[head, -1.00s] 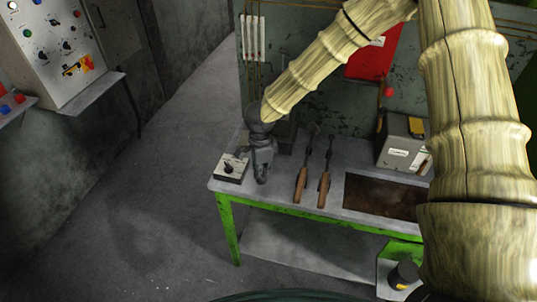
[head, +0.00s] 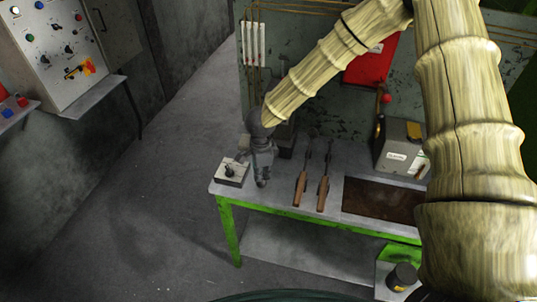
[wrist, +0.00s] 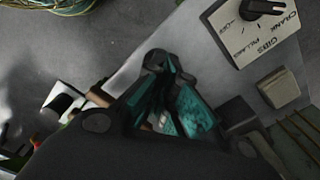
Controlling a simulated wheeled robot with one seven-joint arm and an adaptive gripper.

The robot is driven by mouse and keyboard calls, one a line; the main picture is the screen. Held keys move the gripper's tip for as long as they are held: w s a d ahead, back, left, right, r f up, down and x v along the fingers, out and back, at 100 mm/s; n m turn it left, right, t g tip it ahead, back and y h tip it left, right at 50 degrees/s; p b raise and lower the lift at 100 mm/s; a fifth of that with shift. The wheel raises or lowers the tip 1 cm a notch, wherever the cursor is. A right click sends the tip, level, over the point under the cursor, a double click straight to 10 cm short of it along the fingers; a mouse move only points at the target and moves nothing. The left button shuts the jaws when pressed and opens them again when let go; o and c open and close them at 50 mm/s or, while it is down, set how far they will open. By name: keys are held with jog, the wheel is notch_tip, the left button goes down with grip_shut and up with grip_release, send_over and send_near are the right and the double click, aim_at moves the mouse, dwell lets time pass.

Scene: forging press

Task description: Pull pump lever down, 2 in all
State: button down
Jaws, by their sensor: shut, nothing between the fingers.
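My gripper (head: 262,182) points down over the left end of the bench, just right of a white selector box (head: 231,172). Its fingers are together and empty; in the wrist view my gripper (wrist: 157,64) shows teal pads close to each other. The selector box (wrist: 252,28) has a black knob and labels such as crank, gibs and pillars. A dark grey unit (head: 286,138) stands behind my gripper, partly covered by it. I cannot clearly make out the pump lever; my wrist may hide it.
Two wooden-handled tools (head: 301,188) lie right of my gripper on the bench (head: 224,191). A grey box (head: 399,148) and a red-knobbed handle (head: 386,98) are at the back right. A control panel (head: 62,50) is on the left. The floor left of the bench is clear.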

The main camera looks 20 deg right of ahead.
notch_tip(320, 180, up, 3)
jog(key=shift+w+d+f+p, duration=0.15)
jog(key=shift+p, duration=0.95)
jog(key=shift+w+d+r, duration=0.1)
jog(key=shift+w+r, duration=0.05)
jog(key=shift+r, duration=0.75)
jog(key=shift+w+d+r, duration=0.1)
jog(key=shift+w+r, duration=0.05)
jog(key=shift+r, duration=0.7)
jog(key=shift+w+d+r, duration=0.1)
jog(key=shift+w+r, duration=0.05)
jog(key=shift+r, duration=0.75)
